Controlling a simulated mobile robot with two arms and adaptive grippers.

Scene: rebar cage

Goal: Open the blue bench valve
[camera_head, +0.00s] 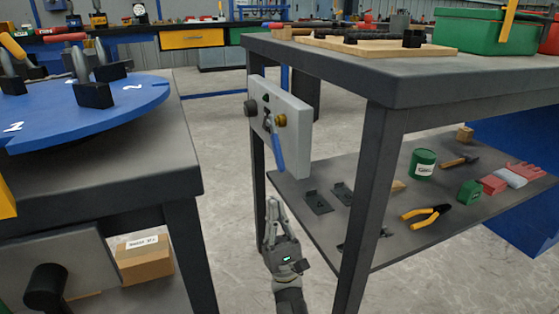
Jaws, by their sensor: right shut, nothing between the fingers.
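The blue valve lever (277,148) hangs from a brass fitting on a grey panel (292,140). The lever points down and slightly right. My right gripper (273,205) is below the lever, pointing up, shut and empty. A visible gap separates its fingertips from the lever's lower end. My left gripper is not in view.
The workbench top (355,68) overhangs the panel. Its lower shelf (375,235) holds pliers (425,215), a green can (423,163) and other items. A blue turntable (90,115) stands left. Open floor (225,170) lies between the benches.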

